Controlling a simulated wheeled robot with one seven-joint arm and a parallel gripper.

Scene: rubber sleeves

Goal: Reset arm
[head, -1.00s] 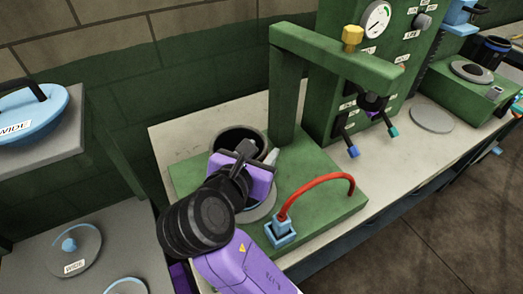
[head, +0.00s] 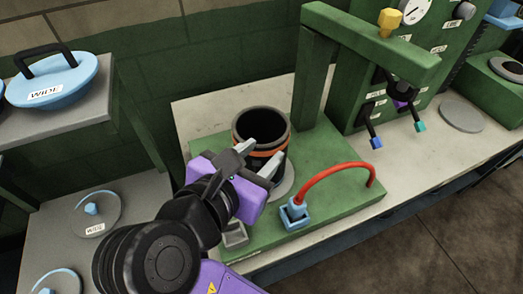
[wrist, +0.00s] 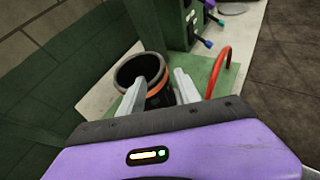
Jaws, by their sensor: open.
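My gripper (head: 256,158) is open, with its two grey fingers apart and pointing toward a black cylindrical container (head: 262,130). The container has a grey rim and an orange-red band, and stands upright on the green base (head: 330,190) of the machine. In the head view the gripper overlaps the container's front lower side. In the wrist view the container (wrist: 140,70) is beyond the fingers (wrist: 158,95), and I see nothing held between them. Whether a finger touches the container I cannot tell. My purple and black arm comes from the bottom.
A green post and overhead beam (head: 375,45) stand behind the container. A red curved hose (head: 335,175) rises from a light-blue socket (head: 294,213) to the right. A blue lid labelled WIDE (head: 52,80) sits on a shelf at left.

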